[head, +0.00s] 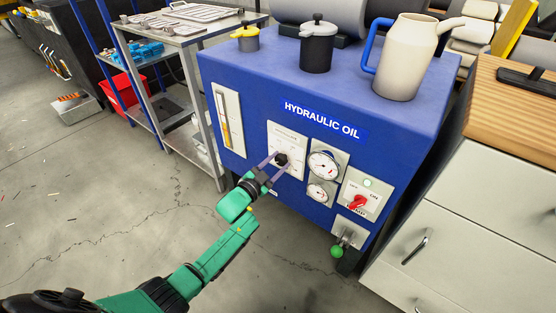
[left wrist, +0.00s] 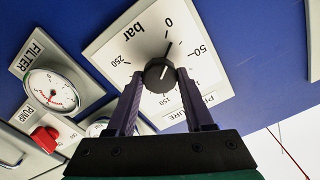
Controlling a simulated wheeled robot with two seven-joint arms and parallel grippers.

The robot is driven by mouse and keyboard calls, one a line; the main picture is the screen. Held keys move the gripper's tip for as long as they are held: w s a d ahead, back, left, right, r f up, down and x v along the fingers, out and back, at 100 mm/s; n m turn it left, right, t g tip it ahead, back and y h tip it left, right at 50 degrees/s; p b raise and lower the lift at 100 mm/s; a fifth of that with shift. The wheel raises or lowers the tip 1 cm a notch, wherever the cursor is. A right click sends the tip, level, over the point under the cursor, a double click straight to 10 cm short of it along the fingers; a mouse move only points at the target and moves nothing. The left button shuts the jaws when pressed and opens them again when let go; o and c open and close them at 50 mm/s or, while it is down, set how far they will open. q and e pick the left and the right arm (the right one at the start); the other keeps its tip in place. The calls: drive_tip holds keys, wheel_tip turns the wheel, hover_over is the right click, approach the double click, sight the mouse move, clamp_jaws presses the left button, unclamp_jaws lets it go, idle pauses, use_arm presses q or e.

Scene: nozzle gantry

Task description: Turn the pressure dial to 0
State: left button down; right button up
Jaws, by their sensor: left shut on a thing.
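The pressure dial is a black knob (left wrist: 159,74) on a white plate (left wrist: 108,50) marked "bar", with numbers including 0, 50 and 250. In the head view the knob (head: 282,159) sits on the front of the blue hydraulic oil unit. My left gripper (head: 276,164) is shut on the knob, with a finger on each side of it; it also shows in the left wrist view (left wrist: 158,84). My right gripper is out of view.
Two gauges (head: 324,164) and a red pump switch (head: 357,202) are right of the dial, with a green-tipped lever (head: 337,251) below. A sight glass (head: 226,118) is to the left. Cans and a cream jug (head: 405,60) stand on top. A drawer cabinet (head: 450,240) stands at right.

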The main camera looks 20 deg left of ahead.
use_arm(q)
drive_tip(key=shift+f+n+p, duration=0.1)
drive_tip(key=shift+n+p, duration=0.25)
drive_tip(key=shift+n, duration=0.75)
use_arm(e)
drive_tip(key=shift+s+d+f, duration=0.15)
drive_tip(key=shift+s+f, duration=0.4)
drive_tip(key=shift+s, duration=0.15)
use_arm(q)
drive_tip(key=shift+c, duration=1.5)
unclamp_jaws()
drive_tip(key=shift+s+a, duration=0.15)
drive_tip(key=shift+s, duration=0.15)
drive_tip(key=p+v, duration=0.3)
drive_tip(key=v, duration=1.1)
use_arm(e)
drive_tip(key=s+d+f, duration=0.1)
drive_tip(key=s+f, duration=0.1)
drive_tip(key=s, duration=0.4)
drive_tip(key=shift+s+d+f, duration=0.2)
